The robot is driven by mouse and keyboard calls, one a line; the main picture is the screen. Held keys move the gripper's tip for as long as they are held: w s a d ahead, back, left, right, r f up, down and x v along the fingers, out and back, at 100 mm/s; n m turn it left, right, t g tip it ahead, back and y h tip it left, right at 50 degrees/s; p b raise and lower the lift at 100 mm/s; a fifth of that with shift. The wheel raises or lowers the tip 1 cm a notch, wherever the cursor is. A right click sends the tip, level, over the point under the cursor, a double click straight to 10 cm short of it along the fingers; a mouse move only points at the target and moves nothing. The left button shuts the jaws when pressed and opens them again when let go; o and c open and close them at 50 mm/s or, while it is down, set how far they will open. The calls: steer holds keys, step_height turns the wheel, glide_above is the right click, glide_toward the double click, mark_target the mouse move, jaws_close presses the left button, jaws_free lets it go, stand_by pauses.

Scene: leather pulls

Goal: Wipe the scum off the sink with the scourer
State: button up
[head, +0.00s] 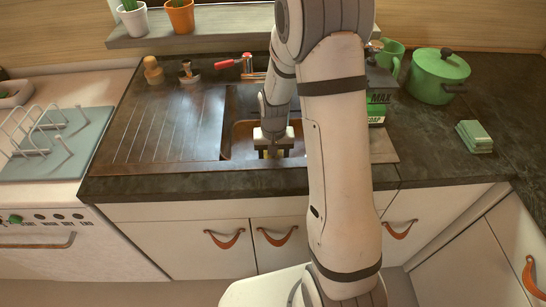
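The sink (240,140) is a brown basin set in the dark counter, with a ribbed drainboard on its left. My gripper (272,152) points down into the basin near its front edge. A small yellowish piece, which looks like the scourer (272,154), shows between its fingers. The fingers look closed on it. Whether it touches the basin floor I cannot tell. My arm hides the right part of the sink, and no scum can be made out at this size.
A red-handled tap (240,63) stands behind the sink. A green soap box (377,107) is right of my arm. A green pot (437,75) and a green block-shaped item (474,136) sit on the right counter. A dish rack (45,140) is at left.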

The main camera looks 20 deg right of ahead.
steer(key=shift+w+r+p, duration=0.1)
steer(key=shift+r+p, duration=1.6)
steer(key=shift+r, duration=1.25)
steer(key=shift+r+p, duration=0.95)
steer(key=shift+r, duration=0.6)
